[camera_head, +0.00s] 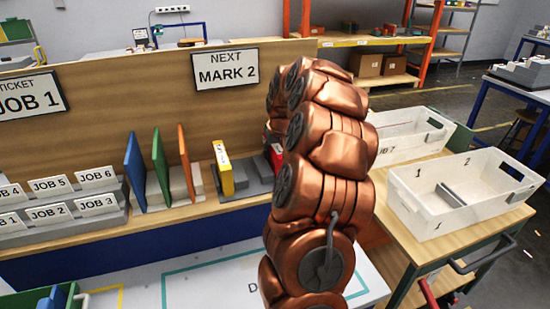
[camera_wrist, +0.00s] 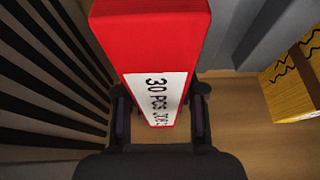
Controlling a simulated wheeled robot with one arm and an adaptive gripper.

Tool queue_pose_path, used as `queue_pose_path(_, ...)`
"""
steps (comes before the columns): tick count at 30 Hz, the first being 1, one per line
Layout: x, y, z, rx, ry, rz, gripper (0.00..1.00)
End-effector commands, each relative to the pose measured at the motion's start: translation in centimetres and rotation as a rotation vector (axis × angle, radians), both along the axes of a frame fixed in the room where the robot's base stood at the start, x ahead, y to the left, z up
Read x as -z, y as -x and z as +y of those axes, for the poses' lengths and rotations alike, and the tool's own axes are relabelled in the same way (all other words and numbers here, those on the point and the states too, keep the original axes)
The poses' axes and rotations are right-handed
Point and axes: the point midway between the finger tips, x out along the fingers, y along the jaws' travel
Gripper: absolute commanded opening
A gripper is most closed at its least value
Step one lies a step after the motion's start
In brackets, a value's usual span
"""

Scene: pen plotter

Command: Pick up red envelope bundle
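The red envelope bundle (camera_wrist: 150,45) stands in the middle of the wrist view, with a white label reading "30 PCS" facing me. In the head view a small part of it (camera_head: 277,157) shows at the grey holder, the rest hidden behind my copper arm. My gripper (camera_wrist: 160,105) has one dark finger on each side of the bundle, close to its sides. I cannot tell whether both fingers press on it. My gripper is hidden in the head view.
A yellow bundle (camera_head: 223,169) stands left of the red one and shows at right in the wrist view (camera_wrist: 294,82). Blue (camera_head: 135,171), green (camera_head: 160,167) and orange (camera_head: 187,163) upright dividers stand further left. White bins (camera_head: 462,192) stand on the right-hand table.

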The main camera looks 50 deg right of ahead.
Motion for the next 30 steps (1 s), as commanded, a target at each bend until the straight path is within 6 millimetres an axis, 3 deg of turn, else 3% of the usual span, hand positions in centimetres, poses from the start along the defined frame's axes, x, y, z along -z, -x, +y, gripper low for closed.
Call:
queue_pose_path(2,-0.01,0.0,0.0,0.0,0.0,0.0,0.28)
queue_pose_path(10,0.0,0.0,0.0,0.0,0.0,0.0,0.0)
queue_pose_path(30,-0.6,0.01,0.06,0.0,0.001,-0.002,0.0)
